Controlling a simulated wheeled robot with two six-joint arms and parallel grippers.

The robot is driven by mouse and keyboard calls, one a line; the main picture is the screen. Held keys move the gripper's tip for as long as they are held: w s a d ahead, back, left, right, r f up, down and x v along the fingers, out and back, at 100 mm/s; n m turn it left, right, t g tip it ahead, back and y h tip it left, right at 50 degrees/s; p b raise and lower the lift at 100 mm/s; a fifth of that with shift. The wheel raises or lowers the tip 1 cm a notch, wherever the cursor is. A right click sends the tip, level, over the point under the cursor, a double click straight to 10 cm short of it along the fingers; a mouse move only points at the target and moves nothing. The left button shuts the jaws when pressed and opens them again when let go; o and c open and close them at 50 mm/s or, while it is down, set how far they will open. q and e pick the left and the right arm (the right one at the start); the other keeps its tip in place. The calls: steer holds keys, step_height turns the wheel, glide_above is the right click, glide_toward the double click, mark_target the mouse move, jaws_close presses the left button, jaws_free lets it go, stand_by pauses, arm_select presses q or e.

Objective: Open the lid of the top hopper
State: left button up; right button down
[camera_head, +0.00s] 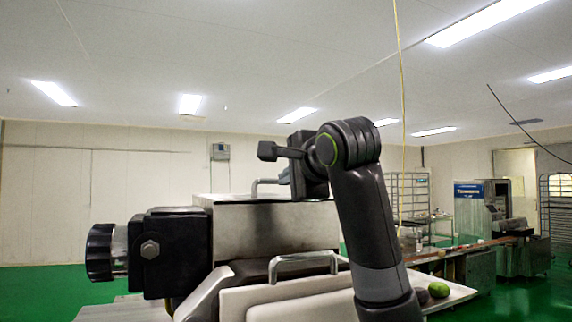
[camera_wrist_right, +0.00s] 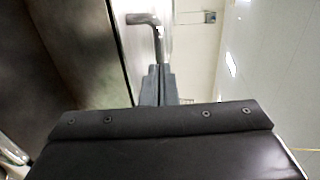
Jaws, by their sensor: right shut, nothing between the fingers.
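The top hopper (camera_head: 275,228) is a metal box on the machine, in the middle of the head view. Its flat lid (camera_head: 228,198) lies level on it. A bent metal lid handle (camera_head: 262,182) stands up from the lid; it also shows at the top of the right wrist view (camera_wrist_right: 156,38). My right gripper (camera_wrist_right: 159,70) is shut and empty, its fingertips close to the lower end of the handle. I cannot tell whether they touch it. In the head view my right wrist hides most of the fingers and part of the lid. My left gripper is not in view.
A black knob (camera_head: 101,252) and motor block (camera_head: 170,250) stick out left of the hopper. A lower handle (camera_head: 303,258) sits in front. A white tray (camera_head: 450,291) with a green fruit (camera_head: 438,290) is at right.

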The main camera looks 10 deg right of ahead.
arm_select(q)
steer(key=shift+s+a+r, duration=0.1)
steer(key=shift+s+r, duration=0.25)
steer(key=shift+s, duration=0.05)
arm_select(e)
steer(key=shift+w+a+f, duration=0.1)
steer(key=shift+w+a, duration=0.05)
steer(key=shift+w, duration=0.35)
steer(key=r+x, duration=0.1)
steer(key=x, duration=0.8)
steer(key=r+x, duration=0.1)
steer(key=x, duration=0.4)
steer(key=shift+w+a+r, duration=0.1)
steer(key=shift+w+r, duration=0.1)
steer(key=shift+r, duration=0.1)
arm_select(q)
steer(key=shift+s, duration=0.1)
